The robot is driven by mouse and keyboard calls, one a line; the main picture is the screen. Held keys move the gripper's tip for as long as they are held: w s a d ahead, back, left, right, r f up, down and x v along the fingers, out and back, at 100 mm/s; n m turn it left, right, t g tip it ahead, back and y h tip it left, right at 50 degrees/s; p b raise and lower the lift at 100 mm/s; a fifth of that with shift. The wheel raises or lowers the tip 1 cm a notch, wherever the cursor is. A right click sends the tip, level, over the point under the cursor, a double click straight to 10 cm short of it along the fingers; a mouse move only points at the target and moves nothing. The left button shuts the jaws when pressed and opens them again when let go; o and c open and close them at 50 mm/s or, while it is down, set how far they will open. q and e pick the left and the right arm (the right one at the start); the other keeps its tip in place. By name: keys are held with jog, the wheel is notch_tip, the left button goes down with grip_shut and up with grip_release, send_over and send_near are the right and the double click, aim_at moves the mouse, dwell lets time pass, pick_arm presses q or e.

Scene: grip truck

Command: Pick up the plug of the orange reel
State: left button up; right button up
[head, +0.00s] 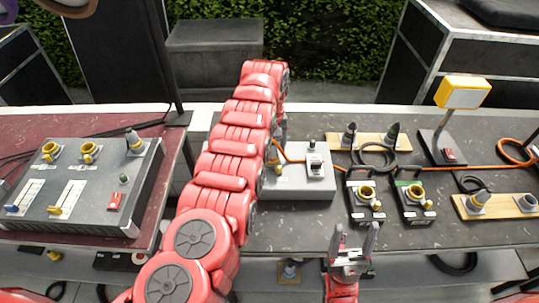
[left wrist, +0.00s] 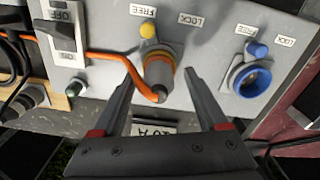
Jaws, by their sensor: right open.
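The orange plug (left wrist: 159,72), a grey body with an orange ring, sits in a socket on the light grey box (head: 310,185). Its orange cable (left wrist: 105,57) bends away from the plug's end and runs left in the left wrist view. My left gripper (left wrist: 159,66) is open, with one finger on each side of the plug; contact cannot be told. In the head view my left arm hides this gripper and the plug. My right gripper (head: 352,240) is open and empty at the table's front edge. A yellow knob (left wrist: 148,31) is by the FREE label.
A blue socket (left wrist: 252,79) and a switch (left wrist: 65,32) flank the plug on the same box. A control panel (head: 85,185) is on the left table.

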pick_arm(q)
jog(key=shift+s+d+r, duration=0.15)
jog(key=shift+d, duration=0.05)
jog(key=c, duration=0.5)
jog(key=shift+a, duration=0.1)
grip_shut()
